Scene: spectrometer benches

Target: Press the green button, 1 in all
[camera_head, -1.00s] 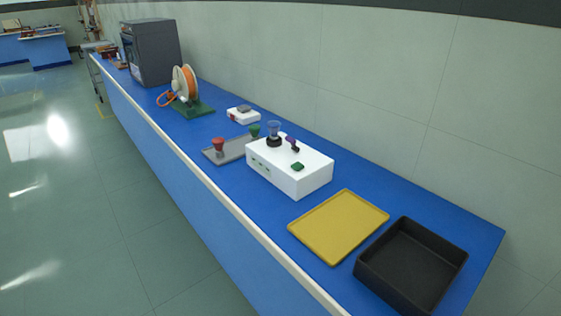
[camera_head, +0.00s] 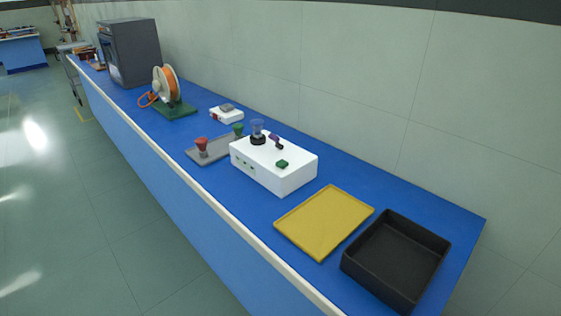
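A green button (camera_head: 282,164) sits on the top face of a white box-shaped instrument (camera_head: 290,181), near its front right corner. The instrument stands on the blue bench and also bears a clear cup on a black ring (camera_head: 258,135) and a small purple and black part (camera_head: 276,141). From this distance I cannot tell whether the button is up or pressed in. Neither of my grippers shows in the head view.
The blue bench (camera_head: 406,182) runs along a wall. A yellow tray (camera_head: 324,222) and a black bin (camera_head: 396,262) stand right of the instrument. A grey tray (camera_head: 207,154) with red and green pieces, a cable reel (camera_head: 166,86) and a dark cabinet (camera_head: 132,52) stand left. Floor in front is clear.

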